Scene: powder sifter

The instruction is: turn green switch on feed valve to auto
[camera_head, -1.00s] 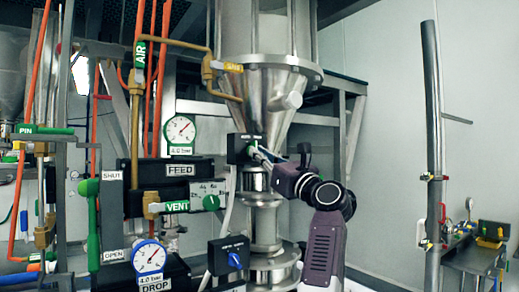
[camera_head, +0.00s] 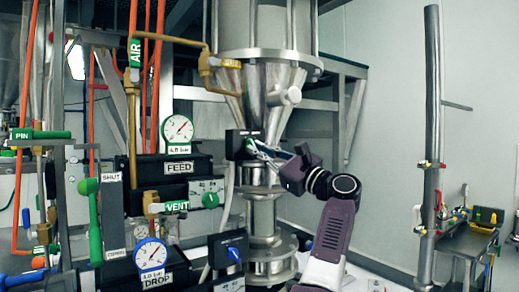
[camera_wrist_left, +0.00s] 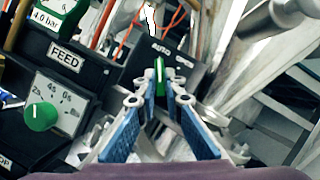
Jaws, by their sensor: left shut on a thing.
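The feed valve's black switch box (camera_head: 238,144) sits beside the steel cone, right of the FEED gauge. Its green switch (camera_wrist_left: 159,76) is a slim handle on the box face, with AUTO and OPEN labels printed above it. In the wrist view the handle stands upright, its upper end just below AUTO. My left gripper (camera_wrist_left: 159,88) is shut on this switch, one blue-padded finger on each side. In the head view my left gripper (camera_head: 257,148) reaches the box from the right and its fingers partly hide the switch.
A black FEED unit with a round green knob (camera_head: 210,200) is left of the box. A lower box has a blue switch (camera_head: 234,255). The steel hopper cone (camera_head: 268,90) stands close behind my gripper. Free room lies to the right, before the vertical pipe (camera_head: 432,130).

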